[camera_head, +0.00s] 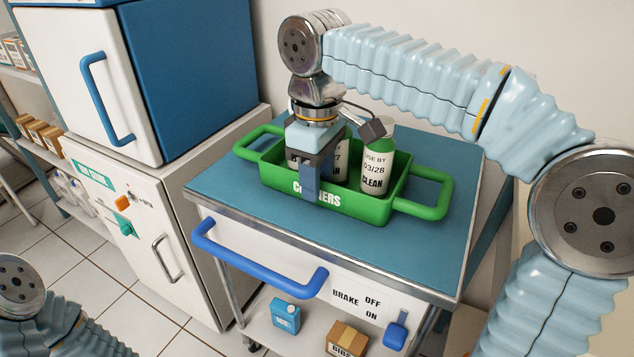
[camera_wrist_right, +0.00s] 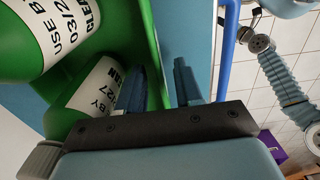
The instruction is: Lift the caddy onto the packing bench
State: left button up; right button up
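The green caddy (camera_head: 342,200) sits on the blue top of a wheeled cart (camera_head: 420,262), with a loop handle at each end and bottles inside. My right gripper (camera_head: 311,182) is down at the caddy's front wall, over the lettering. In the right wrist view, its fingers (camera_wrist_right: 160,88) stand apart on either side of the caddy's green wall (camera_wrist_right: 152,50), one inside and one outside, with a gap showing. Of my left arm, only a part shows at the lower left of the head view; its gripper is out of frame. I cannot tell which surface is the packing bench.
A bottle (camera_head: 376,165) stands tall in the caddy's right part. The cart has a blue push handle (camera_head: 258,262) and a brake lever (camera_head: 396,330). A blue carton (camera_head: 286,314) and a brown box (camera_head: 346,339) are on its lower shelf. A white cabinet (camera_head: 130,230) stands left.

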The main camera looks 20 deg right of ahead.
jog(key=shift+f, duration=0.3)
jog(key=shift+c, duration=0.4)
grip_shut()
